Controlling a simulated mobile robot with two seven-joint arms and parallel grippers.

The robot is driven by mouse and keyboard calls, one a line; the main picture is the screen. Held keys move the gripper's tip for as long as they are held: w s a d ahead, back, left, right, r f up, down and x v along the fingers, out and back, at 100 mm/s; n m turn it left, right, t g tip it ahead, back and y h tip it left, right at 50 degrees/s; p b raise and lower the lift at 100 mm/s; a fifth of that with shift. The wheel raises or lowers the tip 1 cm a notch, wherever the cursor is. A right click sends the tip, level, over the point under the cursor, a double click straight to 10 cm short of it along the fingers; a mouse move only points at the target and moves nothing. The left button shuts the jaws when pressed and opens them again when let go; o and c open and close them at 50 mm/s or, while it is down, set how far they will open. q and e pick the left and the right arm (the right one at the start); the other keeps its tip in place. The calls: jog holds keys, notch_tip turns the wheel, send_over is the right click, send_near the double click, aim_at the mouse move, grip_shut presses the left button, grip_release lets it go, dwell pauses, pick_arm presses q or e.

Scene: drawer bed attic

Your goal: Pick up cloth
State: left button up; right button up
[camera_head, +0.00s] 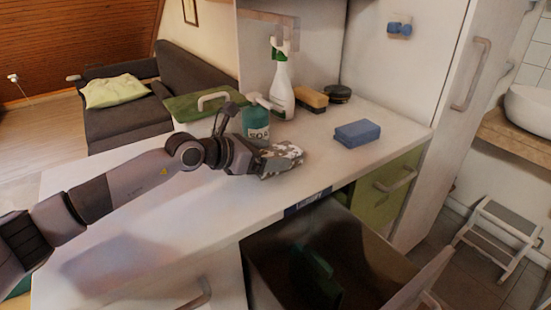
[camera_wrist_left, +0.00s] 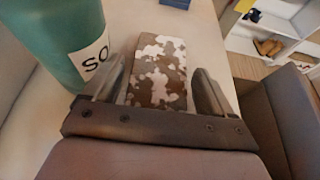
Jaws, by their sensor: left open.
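The cloth (camera_head: 283,158), folded with a brown, grey and white camouflage pattern, lies on the white countertop. In the left wrist view the cloth (camera_wrist_left: 159,72) lies between the two fingers of my left gripper (camera_wrist_left: 158,92), with a gap showing on the right side. My left gripper (camera_head: 256,158) is open, low over the counter at the cloth's left end. Whether a finger touches the cloth I cannot tell. My right gripper is not in view.
A teal soap bottle (camera_head: 256,127) stands close behind my left gripper. A spray bottle (camera_head: 281,88), a brush (camera_head: 311,97), a dark round item (camera_head: 337,94) and a blue sponge (camera_head: 357,133) are on the counter (camera_head: 190,215). An open drawer (camera_head: 330,255) is below the front edge.

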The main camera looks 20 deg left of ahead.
aim_at(267, 155)
pick_arm(q)
jog(key=c, duration=0.8)
jog(key=shift+r, duration=0.65)
notch_tip(267, 155, up, 3)
jog(key=shift+f, duration=0.2)
jog(key=s+a+b, duration=0.1)
jog(key=s+a, duration=0.2)
jog(key=s, duration=0.1)
jog(key=s+a, duration=0.3)
jog(key=s, duration=0.1)
jog(key=s+a+b, duration=0.1)
jog(key=s+a, duration=0.2)
jog(key=s, duration=0.1)
jog(key=shift+s+a+f+b, duration=0.25)
jog(key=shift+a+f+b, duration=0.1)
jog(key=shift+s+a+r+b, duration=0.15)
jog(key=shift+s+a+b, duration=0.2)
jog(key=shift+s+a, duration=0.45)
jog(key=shift+s+d, duration=0.1)
jog(key=shift+s, duration=0.05)
